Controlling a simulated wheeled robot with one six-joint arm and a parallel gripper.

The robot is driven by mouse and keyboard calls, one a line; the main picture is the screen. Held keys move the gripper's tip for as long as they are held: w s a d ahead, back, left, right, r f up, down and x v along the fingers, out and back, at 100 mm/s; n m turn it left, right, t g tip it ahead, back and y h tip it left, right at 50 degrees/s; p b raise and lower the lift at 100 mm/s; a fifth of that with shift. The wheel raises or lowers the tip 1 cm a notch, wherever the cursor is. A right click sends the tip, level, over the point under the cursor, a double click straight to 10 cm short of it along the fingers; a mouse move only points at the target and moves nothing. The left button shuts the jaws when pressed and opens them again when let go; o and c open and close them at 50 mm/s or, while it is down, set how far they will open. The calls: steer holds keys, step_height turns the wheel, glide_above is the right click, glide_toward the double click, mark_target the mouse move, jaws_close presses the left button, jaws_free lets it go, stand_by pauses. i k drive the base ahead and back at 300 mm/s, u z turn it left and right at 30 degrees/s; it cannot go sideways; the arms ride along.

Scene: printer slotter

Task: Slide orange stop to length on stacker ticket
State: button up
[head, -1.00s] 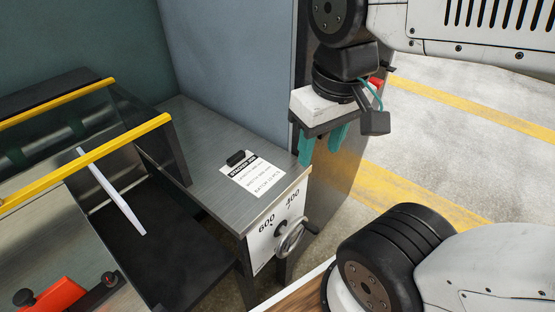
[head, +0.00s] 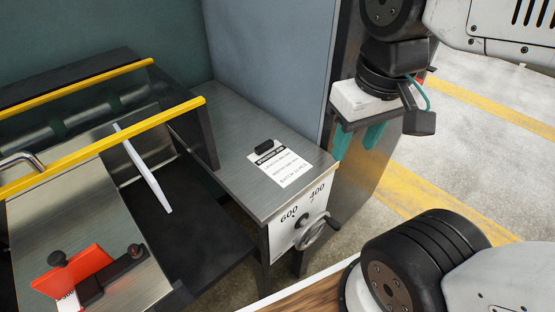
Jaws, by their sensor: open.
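My gripper (head: 358,140) hangs at the upper right, teal fingers apart and empty, well away from the stop.
Yellow rails (head: 105,145) cross above the plate and the dark tray (head: 190,235). A handwheel (head: 318,232) with a 600 and 400 dial (head: 300,215) is on the side table's front (head: 225,160). A blue-grey panel stands behind.

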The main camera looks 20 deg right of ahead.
mark_target(88, 272)
steer(key=u, duration=1.45)
